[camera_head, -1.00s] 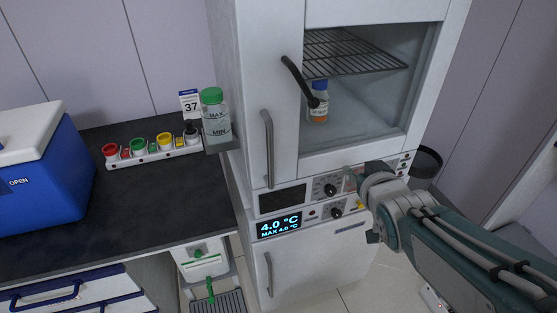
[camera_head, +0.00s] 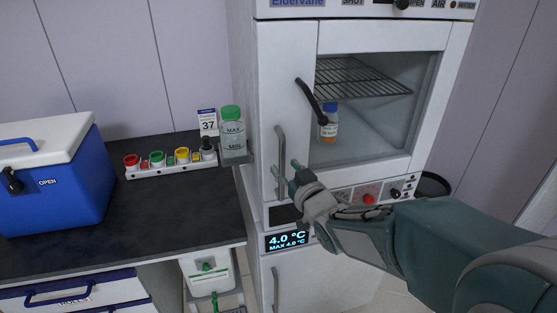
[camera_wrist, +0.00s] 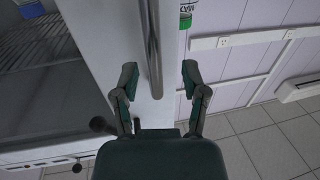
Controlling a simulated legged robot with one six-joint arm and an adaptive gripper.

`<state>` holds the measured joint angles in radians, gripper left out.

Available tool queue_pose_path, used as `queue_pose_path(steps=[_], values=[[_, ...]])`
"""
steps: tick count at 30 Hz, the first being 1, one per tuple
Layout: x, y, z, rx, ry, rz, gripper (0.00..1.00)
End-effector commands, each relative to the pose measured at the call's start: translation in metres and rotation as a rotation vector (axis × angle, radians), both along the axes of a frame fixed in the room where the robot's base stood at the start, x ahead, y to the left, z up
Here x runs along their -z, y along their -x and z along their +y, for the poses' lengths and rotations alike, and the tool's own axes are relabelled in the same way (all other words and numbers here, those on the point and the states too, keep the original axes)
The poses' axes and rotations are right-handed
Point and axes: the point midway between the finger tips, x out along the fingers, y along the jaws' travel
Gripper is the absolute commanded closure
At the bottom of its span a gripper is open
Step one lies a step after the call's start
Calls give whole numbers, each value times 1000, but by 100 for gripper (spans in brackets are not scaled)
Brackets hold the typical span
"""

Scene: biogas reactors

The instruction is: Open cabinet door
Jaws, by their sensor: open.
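The white cabinet (camera_head: 287,70) stands at centre, its upper door closed with a large window. A vertical grey bar handle (camera_head: 280,155) is on the door's left edge; it also shows in the wrist view (camera_wrist: 152,45). My gripper (camera_head: 287,174) is at the lower part of this handle, open. In the wrist view, its two fingers (camera_wrist: 160,80) stand apart, one on each side of the handle's line, with the bar's end near the fingertips. Contact cannot be told. A black curved lever (camera_head: 311,98) sits higher, beside the window.
Behind the window are a wire shelf (camera_head: 362,78) and an orange-labelled bottle (camera_head: 328,125). A green-capped bottle (camera_head: 232,135) stands close left of the cabinet. A blue cooler (camera_head: 60,185) and a rack of coloured caps (camera_head: 172,165) are on the dark counter (camera_head: 185,208).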

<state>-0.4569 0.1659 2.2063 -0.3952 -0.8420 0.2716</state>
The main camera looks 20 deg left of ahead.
Motion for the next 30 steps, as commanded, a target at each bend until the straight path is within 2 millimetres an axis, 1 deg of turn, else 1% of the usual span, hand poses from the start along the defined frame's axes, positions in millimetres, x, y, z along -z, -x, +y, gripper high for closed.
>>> queue_pose_path(steps=[3,7,11,17,18,20,21,22,30], values=[[0,-15,11,1,-2,1,43],[0,-25,21,1,-1,0,43],[1,-29,27,1,1,1,43],[0,-29,27,2,1,1,43],[0,-29,27,2,1,1,48],[0,-29,27,2,1,1,75],[0,-29,27,2,0,0,92],[0,-29,26,2,0,0,100],[-1,-28,26,1,-1,-1,100]])
